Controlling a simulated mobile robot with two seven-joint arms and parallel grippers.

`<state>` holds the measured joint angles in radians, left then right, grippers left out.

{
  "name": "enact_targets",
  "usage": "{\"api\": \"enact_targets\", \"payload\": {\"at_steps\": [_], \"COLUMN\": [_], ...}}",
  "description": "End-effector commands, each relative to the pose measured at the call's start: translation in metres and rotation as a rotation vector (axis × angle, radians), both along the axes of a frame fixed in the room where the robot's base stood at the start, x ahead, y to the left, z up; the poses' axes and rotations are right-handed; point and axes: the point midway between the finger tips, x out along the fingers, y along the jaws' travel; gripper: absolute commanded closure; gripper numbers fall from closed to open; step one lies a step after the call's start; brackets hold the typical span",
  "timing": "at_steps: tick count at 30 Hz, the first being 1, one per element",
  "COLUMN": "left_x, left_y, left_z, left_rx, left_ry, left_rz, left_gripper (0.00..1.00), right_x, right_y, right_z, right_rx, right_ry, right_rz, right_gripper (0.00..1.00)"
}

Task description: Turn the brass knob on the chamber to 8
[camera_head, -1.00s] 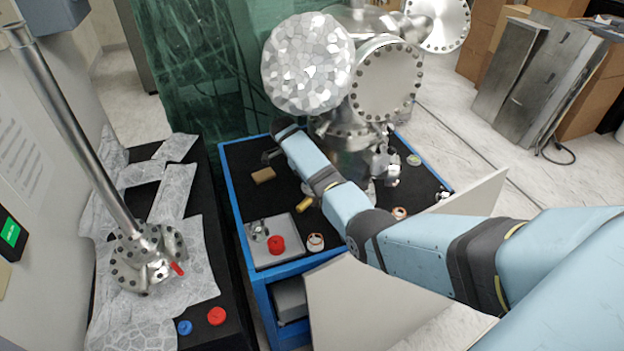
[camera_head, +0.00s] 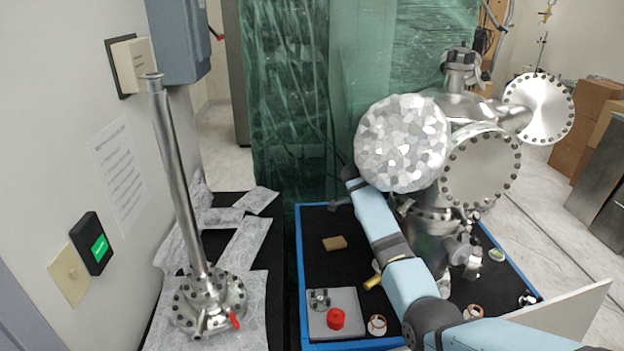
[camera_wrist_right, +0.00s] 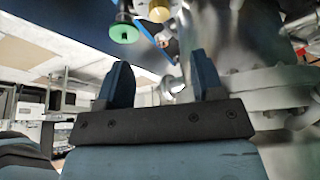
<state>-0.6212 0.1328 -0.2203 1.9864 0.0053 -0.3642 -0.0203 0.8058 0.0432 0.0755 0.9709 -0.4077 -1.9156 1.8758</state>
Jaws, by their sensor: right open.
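The steel vacuum chamber (camera_head: 430,235) stands on the blue-edged cart at the right in the head view, with round bolted flanges and a foil-covered disc. A round brass knob (camera_wrist_right: 160,10) shows at the top edge of the right wrist view, beside a black fitting with a green face (camera_wrist_right: 125,32). No numbers can be read on it. My right gripper (camera_wrist_right: 160,85) is open and empty, its dark fingers apart, with the knob beyond and above them. My left gripper is out of view.
The blue-edged cart (camera_head: 300,270) holds a brown block (camera_head: 335,243), a brass-coloured piece (camera_head: 372,282), a grey plate (camera_head: 350,299) with a red cap (camera_head: 335,318), and small rings. A tall steel tube (camera_head: 178,180) stands on foil at the left.

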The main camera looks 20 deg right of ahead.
Motion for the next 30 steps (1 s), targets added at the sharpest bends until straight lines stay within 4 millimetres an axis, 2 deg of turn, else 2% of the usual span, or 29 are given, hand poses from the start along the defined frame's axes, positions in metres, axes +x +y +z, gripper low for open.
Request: {"api": "enact_targets", "payload": {"at_steps": [5, 8, 11, 15, 17, 21, 27, 30], "left_x": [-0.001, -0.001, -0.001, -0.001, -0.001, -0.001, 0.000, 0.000], "left_y": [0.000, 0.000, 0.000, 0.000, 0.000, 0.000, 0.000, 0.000], "left_z": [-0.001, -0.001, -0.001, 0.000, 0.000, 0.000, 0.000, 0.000], "left_rx": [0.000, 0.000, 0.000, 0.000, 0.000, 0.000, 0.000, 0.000], "left_ry": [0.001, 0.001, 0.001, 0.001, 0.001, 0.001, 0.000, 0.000], "left_rz": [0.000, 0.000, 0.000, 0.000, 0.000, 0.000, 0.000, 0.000], "left_gripper": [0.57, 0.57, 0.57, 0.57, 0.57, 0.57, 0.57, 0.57], "right_x": [-0.007, -0.026, -0.060, -0.119, -0.146, -0.213, -0.312, -0.349], "right_y": [0.000, 0.001, 0.004, 0.015, 0.022, 0.042, 0.075, 0.088], "right_z": [-0.010, -0.031, -0.062, -0.096, -0.107, -0.122, -0.118, -0.107], "right_rx": [0.007, 0.023, 0.047, 0.080, 0.091, 0.111, 0.121, 0.117], "right_ry": [0.004, 0.015, 0.034, 0.061, 0.073, 0.099, 0.123, 0.124], "right_rz": [0.037, 0.137, 0.316, 0.618, 0.752, 1.067, 1.519, 1.694], "right_gripper": [0.39, 0.39, 0.39, 0.39, 0.39, 0.39, 0.39, 0.39]}}
